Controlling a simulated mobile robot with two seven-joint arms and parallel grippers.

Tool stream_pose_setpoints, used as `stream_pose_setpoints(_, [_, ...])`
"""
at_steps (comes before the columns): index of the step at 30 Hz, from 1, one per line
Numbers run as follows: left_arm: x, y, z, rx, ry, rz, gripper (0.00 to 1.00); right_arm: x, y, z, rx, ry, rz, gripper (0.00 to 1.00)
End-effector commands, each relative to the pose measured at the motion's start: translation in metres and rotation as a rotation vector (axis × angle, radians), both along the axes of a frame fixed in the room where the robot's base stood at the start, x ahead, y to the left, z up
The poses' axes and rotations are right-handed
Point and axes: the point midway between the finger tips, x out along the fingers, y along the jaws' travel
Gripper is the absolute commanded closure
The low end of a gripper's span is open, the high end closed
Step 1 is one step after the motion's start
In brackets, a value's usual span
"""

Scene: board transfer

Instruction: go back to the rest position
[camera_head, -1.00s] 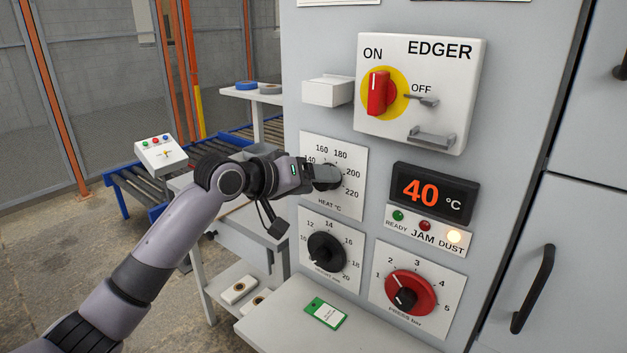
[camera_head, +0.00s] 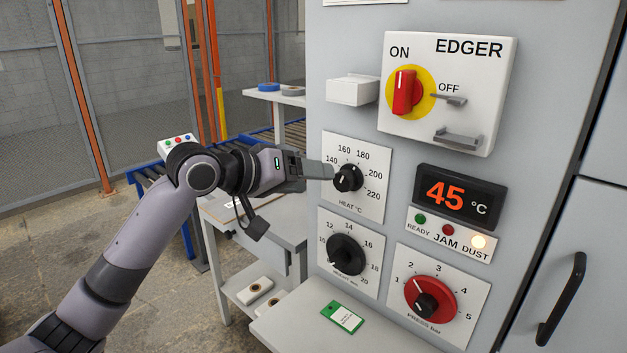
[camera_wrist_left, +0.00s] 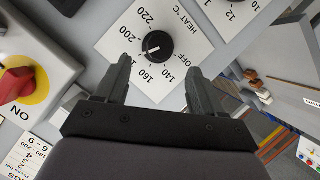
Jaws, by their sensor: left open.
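My left gripper (camera_head: 318,170) is just left of the HEAT knob (camera_head: 348,178) on the edger panel. In the left wrist view its two fingers (camera_wrist_left: 157,80) are spread apart, and the black knob (camera_wrist_left: 158,46) shows beyond and between them with nothing held. The display (camera_head: 458,196) reads 45 °C. The red main switch (camera_head: 404,92) stands upright at ON. My right gripper is not in view.
Below are a black dial (camera_head: 346,254) and a red PRESS dial (camera_head: 431,298). The DUST lamp (camera_head: 478,242) glows. A side table (camera_head: 275,226) and a blue roller conveyor (camera_head: 150,180) stand left of the machine.

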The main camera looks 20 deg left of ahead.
Motion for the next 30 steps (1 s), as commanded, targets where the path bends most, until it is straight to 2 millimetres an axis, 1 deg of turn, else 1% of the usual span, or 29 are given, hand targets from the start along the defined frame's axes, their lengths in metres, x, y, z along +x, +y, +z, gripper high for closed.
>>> stream_pose_setpoints(11, [0.000, 0.000, 0.000, 0.000, 0.000, 0.000, 0.32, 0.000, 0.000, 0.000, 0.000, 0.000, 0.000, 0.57])
stream_pose_setpoints(14, [-0.002, -0.002, -0.008, 0.011, 0.008, -0.003, 0.32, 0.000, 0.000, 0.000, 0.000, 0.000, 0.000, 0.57])
stream_pose_setpoints(17, [-0.010, -0.008, -0.034, 0.052, 0.032, -0.013, 0.32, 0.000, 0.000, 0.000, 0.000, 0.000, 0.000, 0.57])
stream_pose_setpoints(20, [-0.026, -0.017, -0.076, 0.125, 0.071, -0.029, 0.32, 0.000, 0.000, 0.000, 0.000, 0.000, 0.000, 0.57])
stream_pose_setpoints(21, [-0.036, -0.020, -0.094, 0.158, 0.088, -0.037, 0.32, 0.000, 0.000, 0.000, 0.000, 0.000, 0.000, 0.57])
stream_pose_setpoints(24, [-0.062, -0.026, -0.139, 0.244, 0.135, -0.054, 0.32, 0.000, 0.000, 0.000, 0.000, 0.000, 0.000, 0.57])
stream_pose_setpoints(26, [-0.079, -0.028, -0.162, 0.293, 0.162, -0.064, 0.32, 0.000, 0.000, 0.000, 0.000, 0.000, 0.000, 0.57])
stream_pose_setpoints(27, [-0.091, -0.029, -0.177, 0.324, 0.181, -0.069, 0.32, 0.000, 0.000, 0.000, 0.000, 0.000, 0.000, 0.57])
stream_pose_setpoints(29, [-0.110, -0.030, -0.199, 0.370, 0.213, -0.079, 0.32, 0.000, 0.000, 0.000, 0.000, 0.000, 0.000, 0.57])
stream_pose_setpoints(30, [-0.124, -0.030, -0.212, 0.401, 0.234, -0.083, 0.32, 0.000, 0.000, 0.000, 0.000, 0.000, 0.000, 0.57])
